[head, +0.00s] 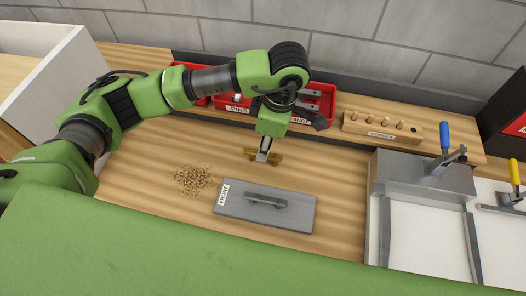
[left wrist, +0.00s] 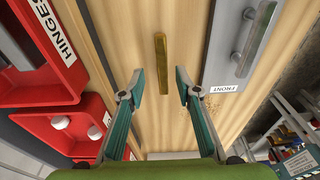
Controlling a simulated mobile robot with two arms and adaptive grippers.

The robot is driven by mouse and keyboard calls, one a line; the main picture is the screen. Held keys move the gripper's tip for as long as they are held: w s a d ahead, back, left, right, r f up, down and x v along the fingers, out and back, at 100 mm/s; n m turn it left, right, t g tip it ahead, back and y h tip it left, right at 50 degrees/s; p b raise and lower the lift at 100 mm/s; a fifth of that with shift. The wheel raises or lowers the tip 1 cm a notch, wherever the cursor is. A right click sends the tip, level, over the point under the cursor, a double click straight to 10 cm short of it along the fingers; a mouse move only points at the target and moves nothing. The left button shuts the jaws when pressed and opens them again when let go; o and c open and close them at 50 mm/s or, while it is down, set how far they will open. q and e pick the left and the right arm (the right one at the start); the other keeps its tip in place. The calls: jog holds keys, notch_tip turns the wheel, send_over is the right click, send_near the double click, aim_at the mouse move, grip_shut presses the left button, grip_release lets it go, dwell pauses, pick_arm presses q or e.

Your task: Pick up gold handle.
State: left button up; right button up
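The gold handle (head: 276,158) lies on the wooden workbench. In the head view my left gripper (head: 263,156) comes down over it and hides its middle. In the left wrist view the gold handle (left wrist: 161,62) is a narrow bar just ahead of the gap between the two fingertips. My left gripper (left wrist: 160,77) is open, with nothing between its fingers. Whether the fingertips are level with the handle or above it I cannot tell. My right gripper does not show.
A grey board (head: 300,211) labelled FRONT, with a grey handle, lies in front. Sawdust (head: 193,180) is left of it. Red bins (head: 327,101) and a wooden peg block (head: 383,128) stand behind. A metal fixture (head: 425,175) with a blue-handled clamp is at right.

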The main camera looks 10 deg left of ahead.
pick_arm(q)
jog(key=f, duration=0.1)
jog(key=f+p, duration=0.1)
jog(key=f, duration=0.1)
jog(key=shift+s+a+f+p, duration=0.2)
jog(key=shift+s+f+p, duration=0.05)
jog(key=shift+p, duration=0.15)
jog(key=shift+f, duration=0.4)
grip_shut()
jog(key=shift+w, duration=0.1)
